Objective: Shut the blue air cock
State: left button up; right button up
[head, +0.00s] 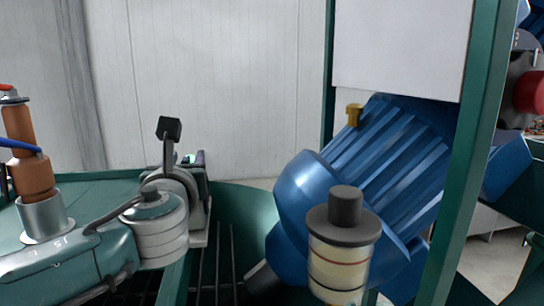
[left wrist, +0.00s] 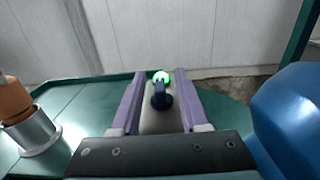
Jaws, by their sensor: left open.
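The blue air cock shows in the left wrist view as a small dark blue handle (left wrist: 161,97) on a round base. In the head view only a small green spot (head: 190,158) shows there, and my left gripper and wrist hide the handle. My left gripper (left wrist: 160,84) is open, its two purple fingers apart on either side of the handle, with gaps on both sides. In the head view my left gripper (head: 202,163) is mostly behind its own wrist. My right gripper is not in view.
A large ribbed blue motor (head: 385,150) stands right of my left arm. A capped cylinder (head: 340,262) stands in front of it. An orange-brown cylinder (head: 29,160) stands in a metal cup (head: 45,217) at left. A green post (head: 470,150) rises at right.

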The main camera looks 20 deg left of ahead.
pick_arm(q)
grip_shut()
dwell(0.3)
jog(key=shift+n+y, duration=0.3)
jog(key=shift+y, duration=0.1)
jog(key=shift+f+n+g+y+b, duration=0.1)
jog(key=shift+n+g+y+b, duration=0.7)
jog(key=shift+g+y, duration=0.2)
jog(key=n+g+y+b, duration=0.2)
jog(key=n+g+b, duration=0.1)
jog(key=b, duration=0.3)
jog(key=n+g+y+b, duration=0.3)
jog(key=g+b, duration=0.2)
jog(key=b, duration=0.2)
jog(key=shift+b, duration=0.3)
jog(key=shift+n+g+y+b, duration=0.3)
jog(key=shift+n+g+b, duration=0.3)
jog(key=shift+b, duration=0.5)
grip_release()
